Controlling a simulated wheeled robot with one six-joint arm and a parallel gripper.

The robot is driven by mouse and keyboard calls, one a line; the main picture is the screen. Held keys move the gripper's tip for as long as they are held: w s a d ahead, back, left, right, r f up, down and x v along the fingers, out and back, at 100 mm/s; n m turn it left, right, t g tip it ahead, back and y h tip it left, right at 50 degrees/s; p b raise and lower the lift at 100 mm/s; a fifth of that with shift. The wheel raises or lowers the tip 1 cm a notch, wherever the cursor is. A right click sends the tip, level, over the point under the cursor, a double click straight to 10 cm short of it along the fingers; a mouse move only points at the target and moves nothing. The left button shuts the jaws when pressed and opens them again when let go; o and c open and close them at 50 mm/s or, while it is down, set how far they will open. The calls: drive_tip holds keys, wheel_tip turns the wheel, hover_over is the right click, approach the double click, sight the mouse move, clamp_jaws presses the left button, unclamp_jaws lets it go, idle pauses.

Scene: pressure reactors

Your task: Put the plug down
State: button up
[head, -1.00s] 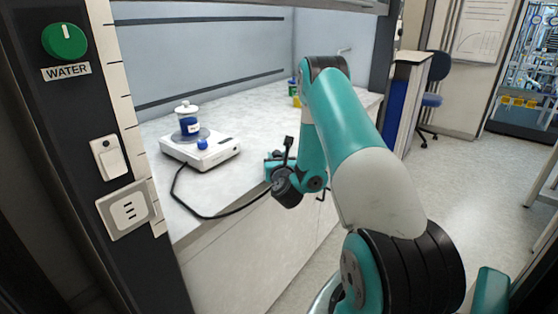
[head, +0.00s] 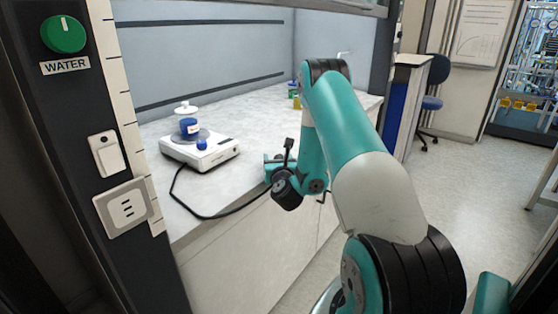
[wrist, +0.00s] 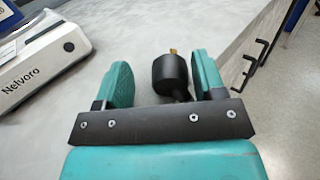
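The black plug (wrist: 170,76) with brass prongs shows in the wrist view, close to the pale counter surface. It lies between the two teal fingers of my gripper (wrist: 163,80). My gripper is open: a clear gap shows between the left finger and the plug, and a narrower one on the right. In the head view my gripper (head: 271,164) is low at the counter's front edge, partly hidden by my wrist, and the plug cannot be made out. The black cable (head: 215,217) loops from the hotplate over the counter edge towards my gripper.
The white hotplate (head: 205,153) carries a blue and white vessel (head: 188,122) on the counter (head: 245,122). Small bottles (head: 294,95) stand at the back. A wall socket (head: 127,208), a switch (head: 107,154) and a green water knob (head: 65,34) are on the left post.

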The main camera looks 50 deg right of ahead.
drive_tip(key=shift+s+a+f+y, duration=0.15)
drive_tip(key=shift+f+y, duration=0.15)
drive_tip(key=shift+f, duration=0.25)
drive_tip(key=shift+r+p, duration=0.6)
drive_tip(key=shift+p, duration=0.3)
drive_tip(key=b+v, duration=0.4)
drive_tip(key=v, duration=0.7)
drive_tip(key=shift+a+r+b, duration=0.15)
drive_tip(key=shift+a+b, duration=0.15)
drive_tip(key=shift+s, duration=0.1)
